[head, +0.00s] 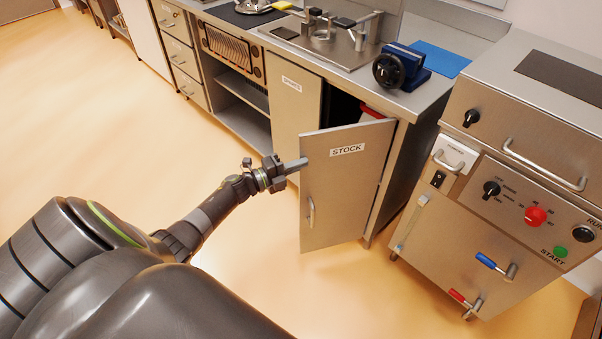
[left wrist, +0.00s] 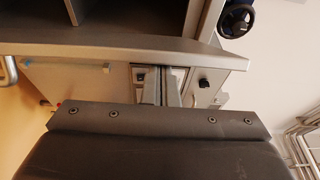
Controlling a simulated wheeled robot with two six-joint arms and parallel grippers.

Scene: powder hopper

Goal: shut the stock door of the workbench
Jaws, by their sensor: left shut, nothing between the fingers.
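The stock door (head: 345,190) is a grey metal panel with a STOCK label and a vertical handle (head: 311,212) near its left edge. In the head view it stands partly open, swung out from the workbench (head: 408,100), with its right edge at the cabinet. A dark gap and something red show behind its top. My left gripper (head: 298,165) is shut and empty, at the upper part of the door's free left edge. I cannot tell whether it touches. Its fingers (left wrist: 160,92) also show in the left wrist view, pointing away from the camera. My right gripper is not in view.
A closed cabinet door (head: 294,103) adjoins the opening on the left. A machine (head: 500,180) with knobs and levers stands to the right of the bench. The floor (head: 110,130) left of the arm is clear.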

